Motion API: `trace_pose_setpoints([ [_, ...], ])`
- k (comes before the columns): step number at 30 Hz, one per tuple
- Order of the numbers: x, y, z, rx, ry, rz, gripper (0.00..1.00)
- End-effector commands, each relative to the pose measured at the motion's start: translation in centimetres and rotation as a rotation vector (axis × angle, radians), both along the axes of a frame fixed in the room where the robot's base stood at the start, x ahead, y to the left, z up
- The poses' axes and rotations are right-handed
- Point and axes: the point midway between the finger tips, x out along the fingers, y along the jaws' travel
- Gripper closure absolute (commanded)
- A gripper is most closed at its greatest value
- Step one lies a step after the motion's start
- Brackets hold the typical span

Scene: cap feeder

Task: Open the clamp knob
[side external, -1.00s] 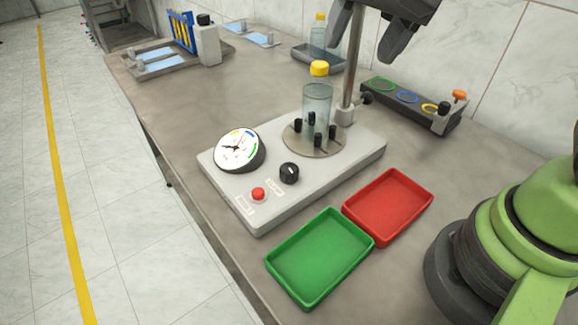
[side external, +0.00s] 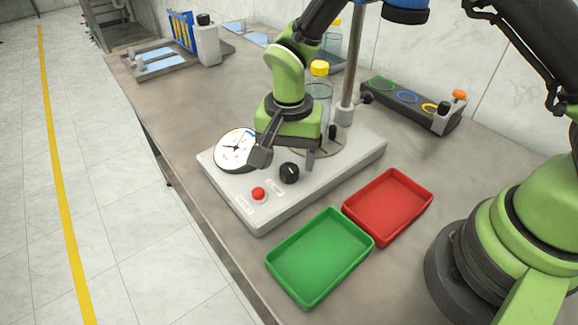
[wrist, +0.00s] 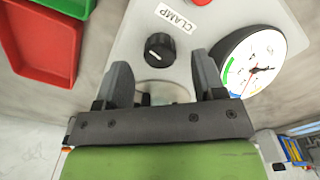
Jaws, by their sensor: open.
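The clamp knob (side external: 289,173) is a black round knob with a white pointer mark on the light grey machine base (side external: 262,215). In the wrist view the knob (wrist: 159,49) sits beside a "CLAMP" label, ahead of and between my fingers. My gripper (side external: 286,158) is open, with its fingers above the base just behind the knob in the side view. In the wrist view my gripper (wrist: 164,85) has nothing between its fingertips. A bottle with a yellow cap (side external: 319,68) stands on the machine, partly hidden by my gripper.
A white dial gauge (side external: 235,148) and a red button (side external: 258,193) are close to the knob. A green tray (side external: 320,257) and a red tray (side external: 388,205) lie in front. A metal post (side external: 354,60) rises behind. A rail with coloured rings (side external: 407,97) stands at the back.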

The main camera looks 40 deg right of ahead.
Motion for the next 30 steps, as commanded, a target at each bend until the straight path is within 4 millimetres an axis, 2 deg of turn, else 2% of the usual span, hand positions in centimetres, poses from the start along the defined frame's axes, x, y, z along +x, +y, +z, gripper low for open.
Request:
trace_pose_setpoints([
  [3, 0.0, 0.0, -1.8, -0.001, 0.002, 0.0, 0.37],
  [7, 0.0, 0.0, -2.9, -0.001, 0.001, 0.0, 0.37],
  [17, 0.0, 0.0, -3.2, 0.001, -0.002, 0.0, 0.37],
  [23, 0.0, 0.0, -3.2, 0.001, -0.002, 0.0, 0.83],
  [24, 0.0, 0.0, -3.2, 0.001, -0.002, 0.0, 0.86],
  [30, 0.0, 0.0, -3.2, 0.001, -0.002, 0.01, 0.86],
])
